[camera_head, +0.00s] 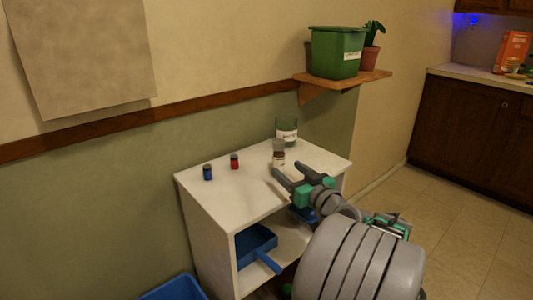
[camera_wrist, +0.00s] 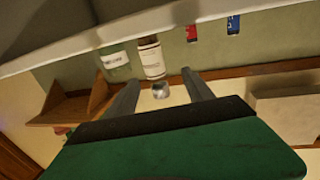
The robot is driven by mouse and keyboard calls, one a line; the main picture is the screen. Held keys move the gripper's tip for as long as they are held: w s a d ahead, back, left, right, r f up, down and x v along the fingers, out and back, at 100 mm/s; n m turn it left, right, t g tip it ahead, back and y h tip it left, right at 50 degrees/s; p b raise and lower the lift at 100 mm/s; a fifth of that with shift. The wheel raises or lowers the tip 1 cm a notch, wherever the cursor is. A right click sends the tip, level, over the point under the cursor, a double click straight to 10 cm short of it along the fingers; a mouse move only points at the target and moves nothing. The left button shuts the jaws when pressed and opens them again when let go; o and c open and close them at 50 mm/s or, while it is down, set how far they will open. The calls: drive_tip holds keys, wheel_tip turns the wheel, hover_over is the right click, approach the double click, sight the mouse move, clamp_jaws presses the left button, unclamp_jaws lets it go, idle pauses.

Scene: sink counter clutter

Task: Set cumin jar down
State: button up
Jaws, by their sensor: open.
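A small jar with a pale upper part, a white label and brownish contents (camera_head: 278,157) stands upright on the white shelf unit's top (camera_head: 235,190). It looks like the cumin jar, but its label is too small to read. My gripper (camera_head: 288,168) is open and empty, just in front of the jar on its near side. In the wrist view, which looks upside down, the jar (camera_wrist: 151,58) shows beyond my spread fingers (camera_wrist: 160,80). A small silvery lid-like shape (camera_wrist: 161,90) shows between them. I see no finger closed on the jar.
A larger glass jar (camera_head: 287,133) stands close behind. A red jar (camera_head: 234,161) and a blue jar (camera_head: 207,172) stand to the left. A wall shelf (camera_head: 345,82) holds a green bin (camera_head: 337,52) and a potted plant (camera_head: 371,48). The top's front left is clear.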

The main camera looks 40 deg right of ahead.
sight(282, 161)
drive_tip(key=w, duration=0.2)
drive_tip(key=w+d, duration=0.1)
drive_tip(key=w, duration=0.2)
drive_tip(key=w+d, duration=0.1)
drive_tip(key=w, duration=0.2)
drive_tip(key=shift+d+b, duration=0.15)
drive_tip(key=shift+b, duration=0.2)
clamp_jaws()
